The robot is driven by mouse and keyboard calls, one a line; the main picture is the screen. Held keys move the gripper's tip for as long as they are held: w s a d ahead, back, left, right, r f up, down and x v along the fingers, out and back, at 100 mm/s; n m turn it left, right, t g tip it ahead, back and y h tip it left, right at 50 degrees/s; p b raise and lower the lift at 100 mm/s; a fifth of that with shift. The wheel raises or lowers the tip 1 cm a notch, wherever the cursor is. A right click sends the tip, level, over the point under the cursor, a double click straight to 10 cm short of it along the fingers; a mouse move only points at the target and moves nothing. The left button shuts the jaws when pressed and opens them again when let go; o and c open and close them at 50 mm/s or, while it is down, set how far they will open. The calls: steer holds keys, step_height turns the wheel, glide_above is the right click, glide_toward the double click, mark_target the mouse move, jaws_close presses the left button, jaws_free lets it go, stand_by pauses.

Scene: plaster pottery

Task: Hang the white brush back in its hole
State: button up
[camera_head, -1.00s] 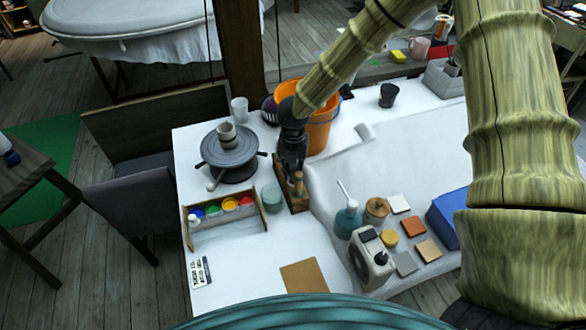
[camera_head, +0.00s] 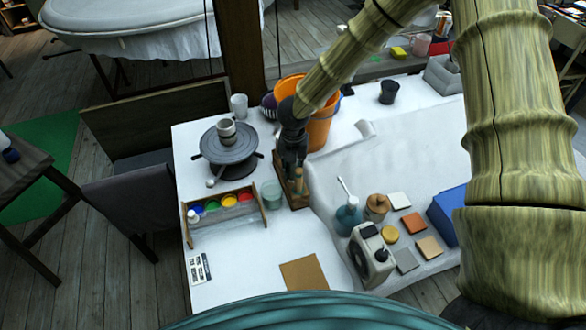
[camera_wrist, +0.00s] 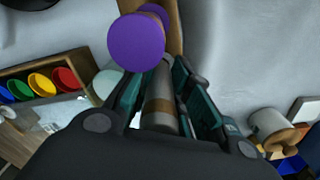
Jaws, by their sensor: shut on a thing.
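My gripper (camera_wrist: 160,108) is shut on a pale grey-white handle with a brown band (camera_wrist: 161,88), which looks like the white brush. In the head view my gripper (camera_head: 298,180) is over a wooden stand (camera_head: 295,203) on the white table, and the brush is mostly hidden there. In the wrist view a purple round end (camera_wrist: 136,42) lies just beyond the fingers and overlaps the handle's far end. Part of the brown stand (camera_wrist: 172,12) shows behind it. The hole cannot be made out, and I cannot tell whether the brush touches the stand.
A paint rack (camera_head: 249,222) with several coloured pots and a greenish glass (camera_head: 271,194) stand left of the stand. A turntable (camera_head: 229,146) with a cup is behind them. An orange bucket (camera_head: 318,133) stands close behind my gripper. A blue bottle (camera_head: 348,217) is to the right.

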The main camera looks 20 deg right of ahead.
steer(key=shift+f, duration=0.4)
steer(key=o, duration=0.9)
steer(key=shift+r, duration=0.15)
step_height(320, 180, up, 12)
steer(key=shift+f, duration=0.15)
